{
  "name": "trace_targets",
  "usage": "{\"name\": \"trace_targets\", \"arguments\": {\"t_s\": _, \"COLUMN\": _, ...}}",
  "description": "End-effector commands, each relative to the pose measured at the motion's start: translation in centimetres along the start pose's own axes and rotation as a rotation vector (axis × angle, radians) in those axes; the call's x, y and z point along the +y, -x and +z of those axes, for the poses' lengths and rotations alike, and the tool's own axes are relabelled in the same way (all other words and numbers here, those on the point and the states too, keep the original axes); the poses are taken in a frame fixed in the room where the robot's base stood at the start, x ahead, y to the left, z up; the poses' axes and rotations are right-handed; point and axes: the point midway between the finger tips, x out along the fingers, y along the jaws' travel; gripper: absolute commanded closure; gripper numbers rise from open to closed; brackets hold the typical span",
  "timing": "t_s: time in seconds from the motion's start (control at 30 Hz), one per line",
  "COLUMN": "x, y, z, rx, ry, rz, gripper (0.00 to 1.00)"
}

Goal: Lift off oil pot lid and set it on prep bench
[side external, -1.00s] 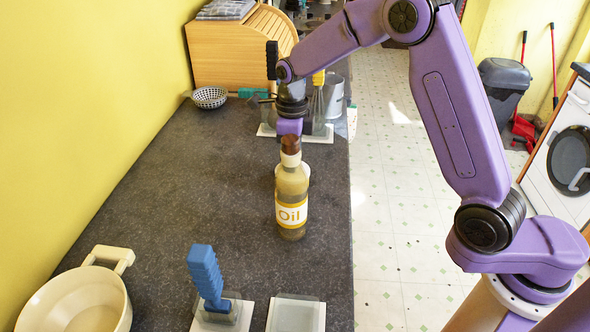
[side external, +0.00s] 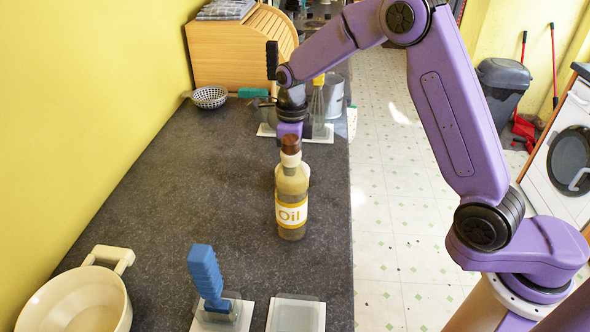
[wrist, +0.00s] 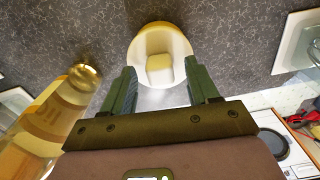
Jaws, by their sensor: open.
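The cream oil pot lid (wrist: 148,42), round with a blocky knob (wrist: 159,70), shows at the top middle of the wrist view. My gripper (wrist: 160,76) is open, with one green finger on each side of the knob and nothing held. I cannot tell how far the fingertips are above the lid. In the side view, a small part of a cream pot (side external: 306,173) shows behind the oil bottle (side external: 292,190). The bottle hides most of the pot and my fingers there. The dark speckled prep bench (side external: 200,170) lies under everything.
The oil bottle also stands close at the left in the wrist view (wrist: 55,110). A cream pan (side external: 75,300), a blue-handled tool (side external: 207,275) and a pale pad (side external: 296,315) are at the near end. A small basket (side external: 209,97) is at the back. The bench's left middle is clear.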

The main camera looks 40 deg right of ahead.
Motion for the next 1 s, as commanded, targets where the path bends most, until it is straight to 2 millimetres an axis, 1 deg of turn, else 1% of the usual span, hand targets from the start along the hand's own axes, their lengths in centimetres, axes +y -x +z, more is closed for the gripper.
{"name": "trace_targets", "arguments": {"t_s": 0.23, "x": -0.09, "y": 0.00, "z": -0.02, "rx": 0.000, "ry": -0.001, "rz": 0.000, "gripper": 0.40}}
{"name": "trace_targets", "arguments": {"t_s": 0.27, "x": -0.09, "y": 0.00, "z": -0.02, "rx": 0.000, "ry": -0.001, "rz": 0.000, "gripper": 0.44}}
{"name": "trace_targets", "arguments": {"t_s": 0.3, "x": -0.09, "y": 0.00, "z": -0.02, "rx": 0.000, "ry": -0.001, "rz": 0.000, "gripper": 0.57}}
{"name": "trace_targets", "arguments": {"t_s": 0.37, "x": -0.08, "y": 0.00, "z": -0.02, "rx": 0.000, "ry": -0.001, "rz": 0.000, "gripper": 0.76}}
{"name": "trace_targets", "arguments": {"t_s": 0.4, "x": -0.08, "y": 0.00, "z": -0.02, "rx": 0.000, "ry": -0.001, "rz": 0.000, "gripper": 0.89}}
{"name": "trace_targets", "arguments": {"t_s": 0.43, "x": -0.08, "y": 0.00, "z": -0.02, "rx": 0.000, "ry": -0.001, "rz": 0.000, "gripper": 0.99}}
{"name": "trace_targets", "arguments": {"t_s": 1.0, "x": -0.08, "y": 0.42, "z": 0.01, "rx": 0.000, "ry": -0.001, "rz": 0.000, "gripper": 1.00}}
